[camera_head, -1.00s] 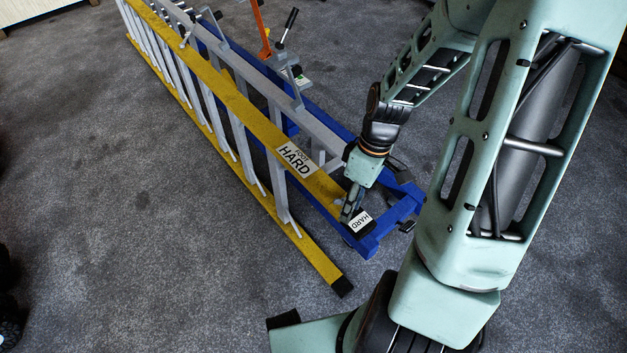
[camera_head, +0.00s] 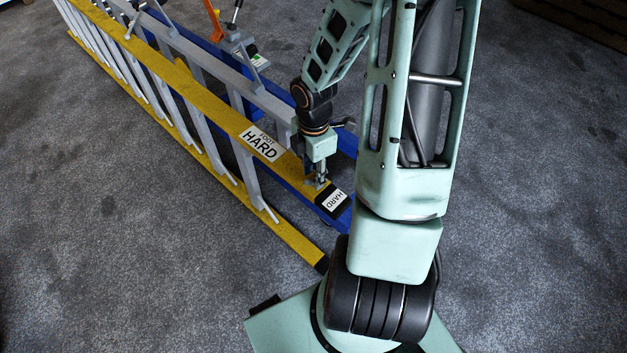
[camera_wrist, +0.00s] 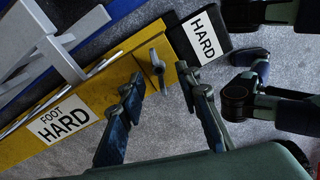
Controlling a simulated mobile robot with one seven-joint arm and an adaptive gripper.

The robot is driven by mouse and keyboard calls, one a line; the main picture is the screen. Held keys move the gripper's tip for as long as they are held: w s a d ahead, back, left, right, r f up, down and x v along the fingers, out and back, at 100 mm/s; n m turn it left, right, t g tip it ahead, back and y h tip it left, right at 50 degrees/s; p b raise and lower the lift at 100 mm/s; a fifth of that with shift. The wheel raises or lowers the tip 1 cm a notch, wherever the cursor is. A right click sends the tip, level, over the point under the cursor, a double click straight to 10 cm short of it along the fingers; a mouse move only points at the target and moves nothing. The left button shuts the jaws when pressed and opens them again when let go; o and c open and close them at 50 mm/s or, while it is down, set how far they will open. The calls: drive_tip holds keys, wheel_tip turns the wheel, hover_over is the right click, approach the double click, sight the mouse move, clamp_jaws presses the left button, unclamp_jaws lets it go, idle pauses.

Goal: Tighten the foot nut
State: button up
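The foot nut (camera_wrist: 156,64) is a small grey wing nut on the yellow ladder rail (camera_wrist: 100,103), between the "FOOT HARD" label (camera_wrist: 64,119) and the "HARD" label (camera_wrist: 203,39) on the black rail end. My gripper (camera_wrist: 160,76) is open in the wrist view, with one finger on each side of the nut and a visible gap to both. The nut stands near the fingertips; I cannot tell the height between them. In the head view my gripper (camera_head: 321,184) is low over the rail end, by the "HARD" label (camera_head: 335,200), and hides the nut.
The yellow and grey ladder (camera_head: 190,85) lies along a blue frame (camera_head: 345,140). A grey bar with a lever (camera_head: 237,15) and an orange handle (camera_head: 214,20) stand farther back. Carpet (camera_head: 120,250) is clear to the left and right.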

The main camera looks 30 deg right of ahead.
drive_tip(key=shift+f, duration=0.95)
drive_tip(key=shift+c, duration=0.3)
